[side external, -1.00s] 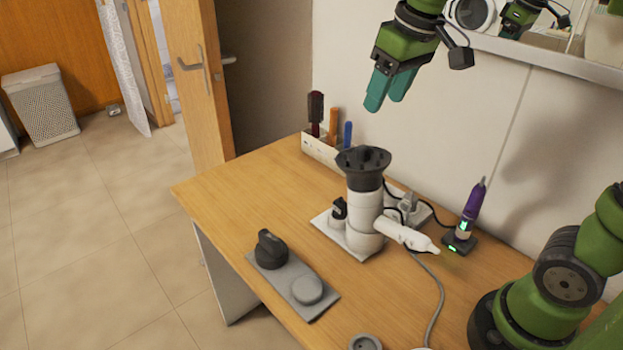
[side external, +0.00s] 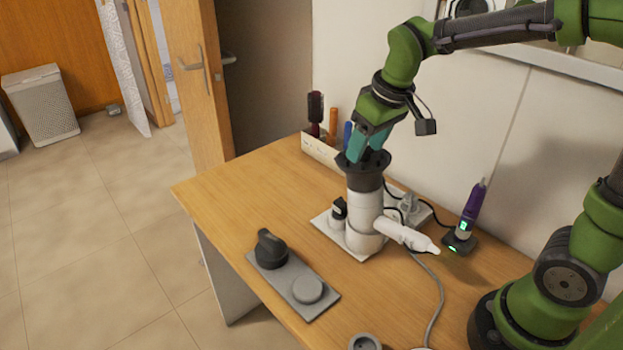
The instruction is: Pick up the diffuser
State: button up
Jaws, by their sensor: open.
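The diffuser is the black flared cup (side external: 366,180) with a wide rim. It sits upright on top of the white hair dryer body (side external: 364,212), which stands on a white base. My gripper (side external: 367,150), with teal fingers, points down at the diffuser's open top. The fingertips are at or just inside the rim, and I cannot tell whether they touch it. The jaws are open, with nothing visibly held. The fingers hide part of the rim and the inside of the cup.
A grey tray (side external: 318,312) with a dark attachment (side external: 270,249) and a round grey piece lies in front. A purple device (side external: 471,210) stands at right near a cable. A brush holder (side external: 321,153) is behind, by the wall. The table's left part is clear.

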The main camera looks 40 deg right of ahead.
grip_shut()
jog(key=shift+r, duration=0.15)
